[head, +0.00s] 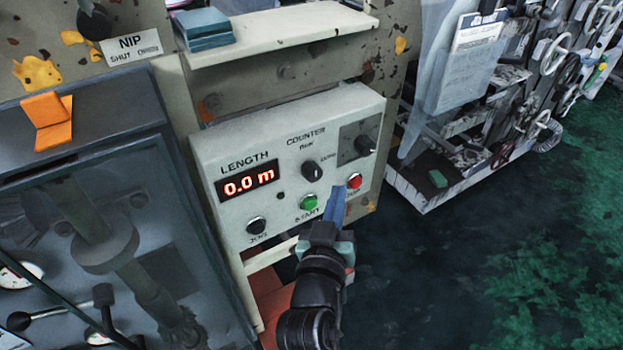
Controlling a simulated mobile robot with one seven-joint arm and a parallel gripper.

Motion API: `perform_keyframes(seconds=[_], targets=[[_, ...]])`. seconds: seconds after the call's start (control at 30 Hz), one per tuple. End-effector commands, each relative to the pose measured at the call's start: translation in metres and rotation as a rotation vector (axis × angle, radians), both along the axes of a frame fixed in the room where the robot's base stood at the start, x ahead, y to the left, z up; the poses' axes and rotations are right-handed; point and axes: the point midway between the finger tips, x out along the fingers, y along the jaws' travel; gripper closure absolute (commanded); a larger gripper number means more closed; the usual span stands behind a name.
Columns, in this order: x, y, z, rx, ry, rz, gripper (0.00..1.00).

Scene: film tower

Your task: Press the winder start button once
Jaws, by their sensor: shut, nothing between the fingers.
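The winder's control box (225,150) is a pale tilted panel with a red "0.0 m" length display (248,183). The green start button (309,202) sits on its lower part above the START label. A red button (354,181) is to its right, and a black jog button (256,226) is at lower left. My gripper (337,198) is shut and empty, with its blue fingers pointing up at the panel just right of the green button, between it and the red one. The fingers partly cover the label under the red button. I cannot tell whether the fingertips touch the panel.
A black selector knob (312,170) and a dark dial plate (360,143) are above the buttons. A shelf (290,32) with blue blocks (204,28) overhangs the box. A glass-fronted cabinet (90,200) stands at left. Dark floor (430,270) is open at right.

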Motion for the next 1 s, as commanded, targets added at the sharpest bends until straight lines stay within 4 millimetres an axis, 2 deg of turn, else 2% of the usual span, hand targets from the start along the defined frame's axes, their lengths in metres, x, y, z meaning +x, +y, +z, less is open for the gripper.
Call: perform_keyframes(seconds=[0.03,0.3,0.5,0.7,1.0], targets=[[-0.005,0.0,0.001,-0.025,0.042,0.004,1.0],[-0.038,-0.011,-0.046,-0.139,0.208,0.024,1.0],[-0.056,-0.018,-0.067,-0.189,0.275,0.039,1.0],[-0.062,-0.02,-0.075,-0.203,0.291,0.043,1.0],[-0.06,-0.02,-0.075,-0.202,0.29,0.042,1.0]])
